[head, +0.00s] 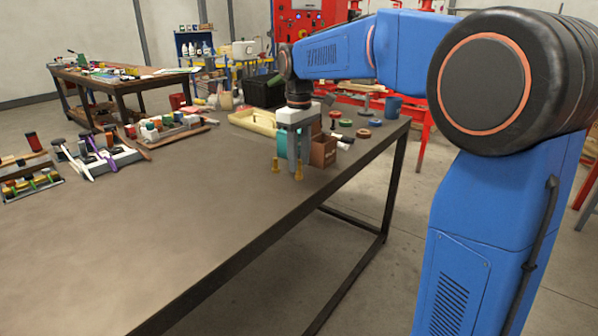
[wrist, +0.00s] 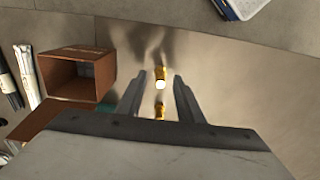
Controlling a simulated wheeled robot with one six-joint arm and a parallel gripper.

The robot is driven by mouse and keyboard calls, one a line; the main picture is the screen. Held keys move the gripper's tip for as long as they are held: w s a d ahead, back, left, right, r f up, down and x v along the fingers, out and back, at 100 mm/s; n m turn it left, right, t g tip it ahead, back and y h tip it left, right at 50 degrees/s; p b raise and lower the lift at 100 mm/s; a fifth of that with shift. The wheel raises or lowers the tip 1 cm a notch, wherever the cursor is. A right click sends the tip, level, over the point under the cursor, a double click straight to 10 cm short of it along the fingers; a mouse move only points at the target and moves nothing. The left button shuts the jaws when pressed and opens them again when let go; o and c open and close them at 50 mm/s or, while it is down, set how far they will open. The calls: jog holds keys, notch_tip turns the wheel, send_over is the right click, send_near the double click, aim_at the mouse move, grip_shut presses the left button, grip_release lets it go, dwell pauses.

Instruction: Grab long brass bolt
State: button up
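Two brass bolts stand near each other on the table below my gripper (head: 297,150). The right bolt (head: 299,172) looks taller than the left bolt (head: 276,165) in the head view. In the wrist view, one brass bolt (wrist: 160,76) with a bright top shows between my gripper's tips (wrist: 160,74). A second brass bolt (wrist: 159,112) shows nearer the palm, partly hidden by it. My fingers are apart, with gaps on both sides of the bolts. I cannot tell which wrist-view bolt is the long one.
An open brown box (head: 323,150) stands close beside my gripper; it also shows in the wrist view (wrist: 75,76). A teal item (head: 281,144) is partly hidden behind my gripper. Coloured rings (head: 346,122) lie behind. The table's front left is clear.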

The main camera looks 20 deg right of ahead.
jog(key=shift+f, duration=0.8)
grip_shut()
jog(key=shift+r, duration=0.15)
